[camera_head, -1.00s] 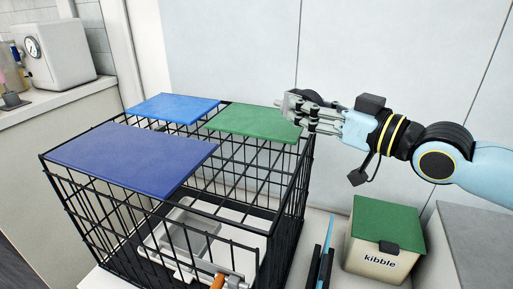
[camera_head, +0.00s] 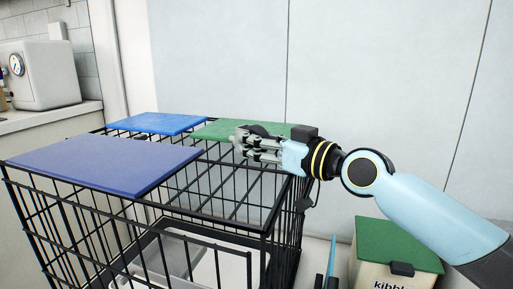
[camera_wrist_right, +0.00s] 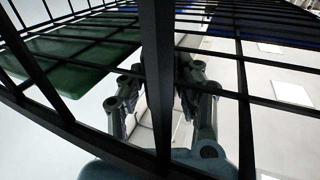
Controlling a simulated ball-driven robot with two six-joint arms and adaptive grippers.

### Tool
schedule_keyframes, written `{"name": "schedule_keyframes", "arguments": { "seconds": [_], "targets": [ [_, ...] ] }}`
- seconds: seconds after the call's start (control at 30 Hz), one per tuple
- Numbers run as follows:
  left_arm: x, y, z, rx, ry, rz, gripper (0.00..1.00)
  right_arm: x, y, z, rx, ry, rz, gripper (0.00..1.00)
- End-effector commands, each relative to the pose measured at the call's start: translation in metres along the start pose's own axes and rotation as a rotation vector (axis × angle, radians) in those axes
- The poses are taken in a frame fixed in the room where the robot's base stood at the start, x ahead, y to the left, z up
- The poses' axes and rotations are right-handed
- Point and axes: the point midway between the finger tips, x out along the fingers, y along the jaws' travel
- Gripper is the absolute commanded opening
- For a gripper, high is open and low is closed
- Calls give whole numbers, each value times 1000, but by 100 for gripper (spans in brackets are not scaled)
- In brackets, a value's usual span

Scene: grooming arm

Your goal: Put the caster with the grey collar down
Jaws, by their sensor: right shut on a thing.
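My right gripper (camera_head: 243,143) reaches in from the right over the top of the black wire crate (camera_head: 262,222), at the near edge of the green panel (camera_head: 212,128). Its fingers are shut on a small dark rounded thing (camera_head: 263,130), which looks like the caster. Its grey collar cannot be made out, and the fingers hide part of it. In the right wrist view the fingers (camera_wrist_right: 160,85) show behind dark crate bars, and the caster cannot be told apart there. My left gripper is not in view.
A blue panel (camera_head: 155,122) and a larger purple-blue panel (camera_head: 105,163) also lie on the crate's top. The top's right front part is open bars. A kibble bin (camera_head: 398,243) with a green lid stands to the right. A white appliance (camera_head: 42,75) sits on the left counter.

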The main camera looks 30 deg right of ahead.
Motion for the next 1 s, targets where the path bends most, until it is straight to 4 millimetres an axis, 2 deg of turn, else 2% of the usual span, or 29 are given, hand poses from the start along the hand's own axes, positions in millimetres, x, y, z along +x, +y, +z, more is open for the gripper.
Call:
{"name": "schedule_keyframes", "arguments": {
  "seconds": [0.27,0.3,0.47,0.8,1.0],
  "targets": [
    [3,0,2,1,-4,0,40,0,0,3,-1,1,0,0],
    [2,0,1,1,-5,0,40,0,0,2,-1,0,0,36],
    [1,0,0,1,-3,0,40,0,0,1,-1,0,0,56],
    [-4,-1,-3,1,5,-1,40,0,0,-4,0,1,0,56],
    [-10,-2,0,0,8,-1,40,-35,-1,-3,-5,-5,-3,56]
  ]
}}
